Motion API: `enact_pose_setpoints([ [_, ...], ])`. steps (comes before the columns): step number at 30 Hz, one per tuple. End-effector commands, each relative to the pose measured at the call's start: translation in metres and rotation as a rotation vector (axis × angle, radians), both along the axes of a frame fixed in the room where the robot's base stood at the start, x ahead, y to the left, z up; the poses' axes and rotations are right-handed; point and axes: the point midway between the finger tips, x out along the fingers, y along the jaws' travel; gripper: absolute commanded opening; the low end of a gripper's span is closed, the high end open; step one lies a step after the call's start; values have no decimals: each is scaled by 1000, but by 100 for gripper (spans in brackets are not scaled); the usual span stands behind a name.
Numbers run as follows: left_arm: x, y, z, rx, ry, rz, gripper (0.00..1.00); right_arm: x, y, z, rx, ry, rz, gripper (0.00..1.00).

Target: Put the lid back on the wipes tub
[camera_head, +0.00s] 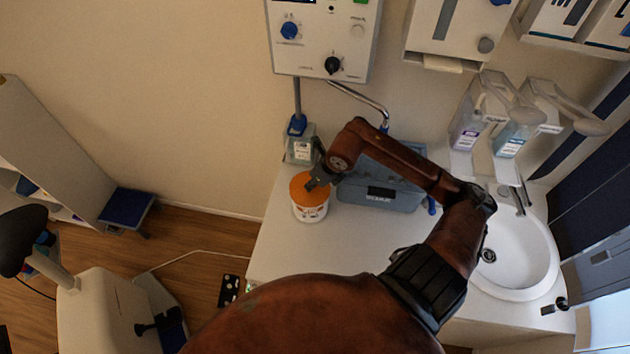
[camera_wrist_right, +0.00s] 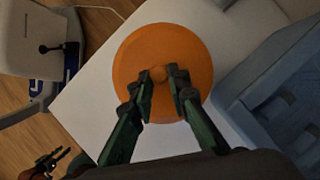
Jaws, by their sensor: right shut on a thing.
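The wipes tub (camera_head: 313,212) is a small white tub with printing, upright near the left edge of the counter. The round orange lid (camera_head: 301,186) is over its top; it also fills the middle of the right wrist view (camera_wrist_right: 140,55). I cannot tell whether the lid touches the rim or hovers just above. My right gripper (camera_head: 316,181) is shut on the lid's small central knob (camera_wrist_right: 158,74), its fingers (camera_wrist_right: 166,82) either side. In the wrist view the lid hides the tub. My left gripper (camera_wrist_right: 52,160) appears small at that view's lower left, its opening unclear.
A sink (camera_head: 515,265) is at the right. The white counter (camera_head: 285,255) is clear in front of the tub.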

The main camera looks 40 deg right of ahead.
Motion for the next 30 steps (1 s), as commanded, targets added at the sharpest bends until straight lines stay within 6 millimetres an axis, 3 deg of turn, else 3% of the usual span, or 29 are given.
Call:
enact_pose_setpoints([
  [30,0,0,-5,0,0,0,33,0,0,0,1,0,0,0],
])
